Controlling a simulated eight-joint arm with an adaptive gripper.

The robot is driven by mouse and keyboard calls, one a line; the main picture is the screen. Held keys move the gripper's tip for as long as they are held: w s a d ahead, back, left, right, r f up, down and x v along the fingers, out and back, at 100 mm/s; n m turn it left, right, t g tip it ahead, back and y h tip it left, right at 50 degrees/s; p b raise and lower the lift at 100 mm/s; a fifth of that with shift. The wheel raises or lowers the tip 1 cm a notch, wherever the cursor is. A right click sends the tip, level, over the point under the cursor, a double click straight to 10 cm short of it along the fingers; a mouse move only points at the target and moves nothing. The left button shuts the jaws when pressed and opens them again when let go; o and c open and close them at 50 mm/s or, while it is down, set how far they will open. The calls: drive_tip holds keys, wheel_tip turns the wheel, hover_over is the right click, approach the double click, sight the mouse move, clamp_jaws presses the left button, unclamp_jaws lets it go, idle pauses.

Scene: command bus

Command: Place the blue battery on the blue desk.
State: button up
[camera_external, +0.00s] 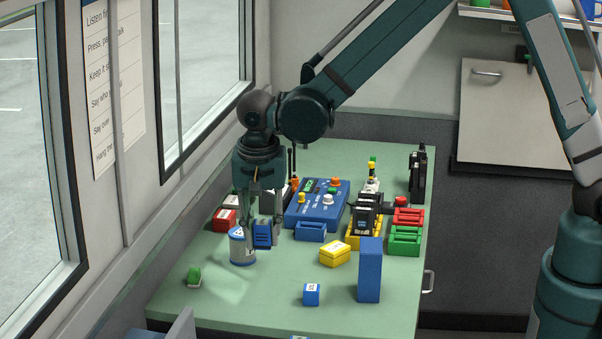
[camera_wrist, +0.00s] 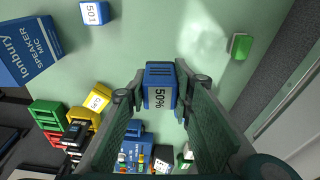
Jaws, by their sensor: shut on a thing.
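My gripper (camera_external: 263,220) points down over the left part of the green worktop and is shut on a blue battery (camera_external: 262,234). In the wrist view the battery (camera_wrist: 160,88) sits between both fingertips, with a white "50%" label. A blue desk console (camera_external: 300,213) with coloured knobs stands behind and right of the gripper. It also shows in the wrist view (camera_wrist: 131,154), partly hidden by a finger. A small blue open holder (camera_external: 310,232) stands in front of the console.
A white and blue cylinder (camera_external: 241,248) stands beside the held battery. A tall blue box (camera_external: 370,270), a small blue block (camera_external: 311,294), a yellow block (camera_external: 335,253) and a green block (camera_external: 194,277) stand nearer. Red (camera_external: 408,217) and green (camera_external: 404,240) holders are right. The front-left worktop is mostly clear.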

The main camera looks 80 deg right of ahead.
drive_tip(key=n, duration=0.3)
drive_tip(key=w+f+n, duration=0.1)
drive_tip(key=shift+a+t, duration=0.4)
drive_tip(key=shift+w+a+f+n+t+y, duration=0.15)
drive_tip(key=shift+w+a+f+n+y, duration=0.2)
drive_tip(key=shift+n, duration=1.75)
drive_tip(key=shift+w+a+f+n+t+y, duration=0.1)
drive_tip(key=shift+w+a+f+n+y, duration=0.3)
drive_tip(key=shift+n, duration=1.7)
drive_tip(key=shift+w+a+f+n+t+y, duration=0.15)
drive_tip(key=shift+w+a+n, duration=0.3)
drive_tip(key=shift+n, duration=1.65)
drive_tip(key=shift+w+d+r, duration=0.1)
drive_tip(key=shift+d, duration=0.05)
drive_tip(key=shift+d, duration=0.1)
drive_tip(key=s+d+r, duration=0.1)
drive_tip(key=s+d, duration=0.4)
drive_tip(key=d, duration=0.4)
drive_tip(key=s+d+r, duration=0.1)
drive_tip(key=s+d, duration=0.4)
drive_tip(key=d, duration=0.4)
drive_tip(key=s+d+r+p, duration=0.1)
drive_tip(key=s+d, duration=0.4)
drive_tip(key=d, duration=0.3)
drive_tip(key=shift+s+d, duration=0.4)
